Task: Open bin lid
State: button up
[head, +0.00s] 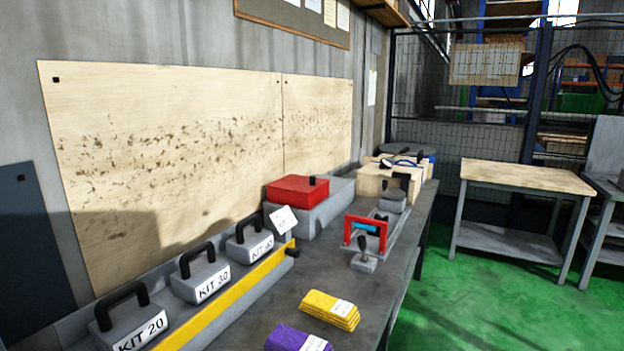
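A grey bin (312,220) stands on the workbench against the wall, past the row of kit boxes. A red lid (297,190) with a small black knob (312,180) lies flat over the nearer part of its top. The lid looks shut; no opening shows beneath it. A longer grey surface (342,188) runs on behind the lid, and I cannot tell whether it is part of the bin. My gripper is not in view.
Kit boxes (202,278) with black handles stand behind a yellow rail (230,302). A white tag (284,221) stands before the bin. A red-framed device (366,232) is to its right. Yellow (330,310) and purple (297,338) stacks lie in front. Green floor (480,300) is clear at right.

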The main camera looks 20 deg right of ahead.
aim_at(307, 185)
jog(key=i+l+z, duration=0.55)
jog(key=i+z, duration=0.15)
jog(key=i, duration=0.25)
jog(key=i+z, duration=0.3)
jog(key=i, duration=0.2)
